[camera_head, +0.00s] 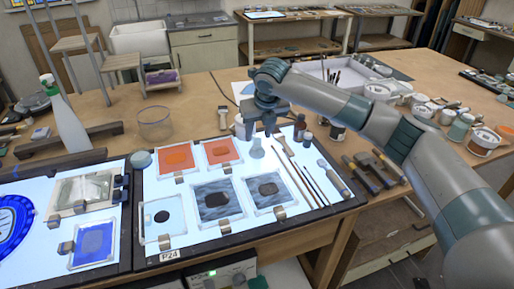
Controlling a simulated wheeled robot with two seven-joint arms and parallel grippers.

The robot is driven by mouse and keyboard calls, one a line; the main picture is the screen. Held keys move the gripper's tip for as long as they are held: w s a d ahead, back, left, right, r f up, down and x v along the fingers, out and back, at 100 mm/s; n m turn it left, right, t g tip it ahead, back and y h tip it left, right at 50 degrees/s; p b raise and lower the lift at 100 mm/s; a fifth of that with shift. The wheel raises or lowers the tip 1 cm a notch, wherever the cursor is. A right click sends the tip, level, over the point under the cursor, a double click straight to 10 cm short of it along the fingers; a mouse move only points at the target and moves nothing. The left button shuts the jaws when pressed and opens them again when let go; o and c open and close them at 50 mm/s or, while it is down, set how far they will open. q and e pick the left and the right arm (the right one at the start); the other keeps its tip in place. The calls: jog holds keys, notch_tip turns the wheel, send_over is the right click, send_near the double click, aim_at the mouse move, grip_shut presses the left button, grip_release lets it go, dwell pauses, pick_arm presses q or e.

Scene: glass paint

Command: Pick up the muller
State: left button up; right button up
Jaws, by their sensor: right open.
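The muller seems to be the small, pale, translucent glass piece (257,149) standing on the lit panel (152,202), near its back edge. My right gripper (259,135) points down just above it, its two fingers spread apart. The gripper looks empty. I cannot tell whether the fingertips reach down beside the top of the muller or stop above it. My left gripper does not show.
Orange glass panes (176,158) and grey panes (216,198) lie left and in front. Brushes (303,183) and small brown bottles (300,128) are on the right. A clear beaker (155,124) and spray bottle (63,116) stand further left.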

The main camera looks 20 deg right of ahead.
aim_at(258, 137)
jog(key=shift+w+f+p, duration=0.2)
jog(key=shift+f+p, duration=0.4)
jog(key=shift+p+x, duration=0.5)
jog(key=shift+x, duration=1.4)
jog(key=shift+s, duration=0.1)
jog(key=shift+r, duration=0.1)
grip_shut()
